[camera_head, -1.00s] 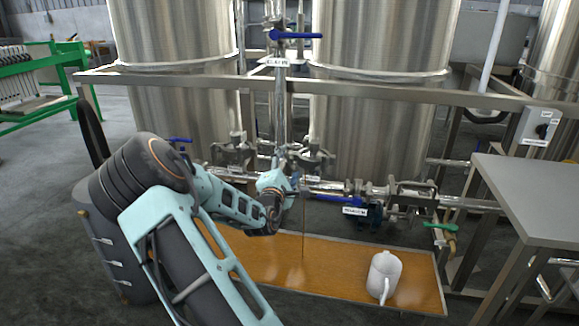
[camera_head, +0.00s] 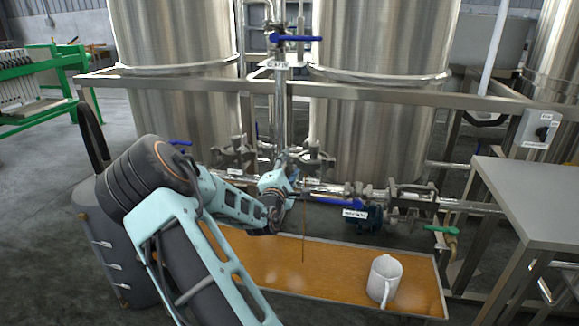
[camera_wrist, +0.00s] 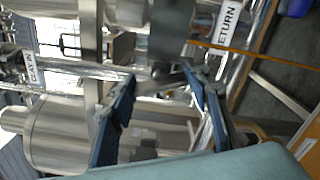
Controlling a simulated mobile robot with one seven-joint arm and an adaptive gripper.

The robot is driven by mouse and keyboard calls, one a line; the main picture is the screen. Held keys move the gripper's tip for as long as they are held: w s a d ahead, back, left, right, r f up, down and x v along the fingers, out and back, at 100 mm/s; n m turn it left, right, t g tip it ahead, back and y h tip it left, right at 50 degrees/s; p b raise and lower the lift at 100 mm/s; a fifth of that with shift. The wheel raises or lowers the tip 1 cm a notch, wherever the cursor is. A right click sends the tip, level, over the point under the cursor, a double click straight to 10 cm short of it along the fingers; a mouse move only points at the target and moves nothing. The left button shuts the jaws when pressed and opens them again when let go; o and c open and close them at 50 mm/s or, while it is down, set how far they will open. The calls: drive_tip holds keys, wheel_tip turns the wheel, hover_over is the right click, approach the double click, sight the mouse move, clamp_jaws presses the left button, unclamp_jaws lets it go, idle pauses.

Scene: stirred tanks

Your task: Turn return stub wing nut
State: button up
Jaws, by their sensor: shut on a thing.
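My gripper (camera_head: 287,178) is at the pipework below the steel rail, in front of the right tank. In the wrist view my gripper (camera_wrist: 163,88) has its two dark blue fingers on either side of a small metal piece, which looks like the wing nut (camera_wrist: 168,77). The jaws are shut on it, though exact contact is hard to see. A white label ending in "ETURN" (camera_wrist: 228,22) is just above the fingers there. In the head view the nut is too small to make out and is hidden by the gripper.
A thin brown stream (camera_head: 303,225) falls near my gripper into a wide tray (camera_head: 438,290) of amber liquid. A steel rail (camera_head: 380,90) crosses above. A grey table (camera_head: 535,190) is at the right.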

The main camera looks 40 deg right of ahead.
drive_tip(key=m+b, duration=0.1)
drive_tip(key=m, duration=0.3)
drive_tip(key=shift+m, duration=0.4)
drive_tip(key=o, duration=1.2)
drive_tip(key=shift+c, duration=0.2)
drive_tip(key=shift+a, duration=0.1)
drive_tip(key=v, duration=1.1)
drive_tip(key=shift+s+a, duration=0.3)
